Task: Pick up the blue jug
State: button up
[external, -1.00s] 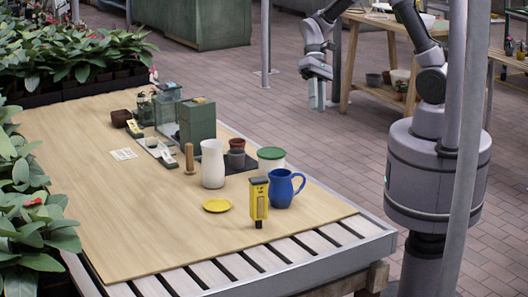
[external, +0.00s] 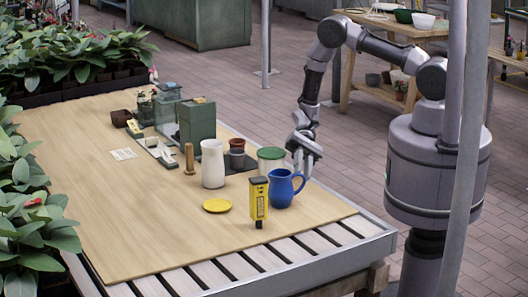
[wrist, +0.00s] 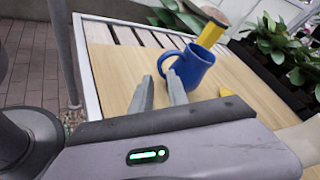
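The blue jug (external: 281,189) stands upright on the wooden board near its front right corner, with its handle toward the right in the external view. In the wrist view the jug (wrist: 197,68) is just beyond my fingertips, its handle toward the left. My gripper (external: 308,168) is beside the jug on the handle side. In the wrist view the gripper (wrist: 160,77) is open, its two fingers apart and pointing at the handle. I cannot tell whether the handle is between the fingertips. The jug rests on the board and is not held.
A white vase (external: 213,164) and yellow dish (external: 217,205) stand to the left. The left part of the wooden board (external: 90,195) is clear.

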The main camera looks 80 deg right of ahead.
aim_at(301, 186)
jog(key=b+x, duration=0.1)
jog(key=x, duration=0.3)
jog(key=shift+a+f, duration=0.25)
jog(key=shift+a, duration=0.1)
grip_shut()
dwell(0.9)
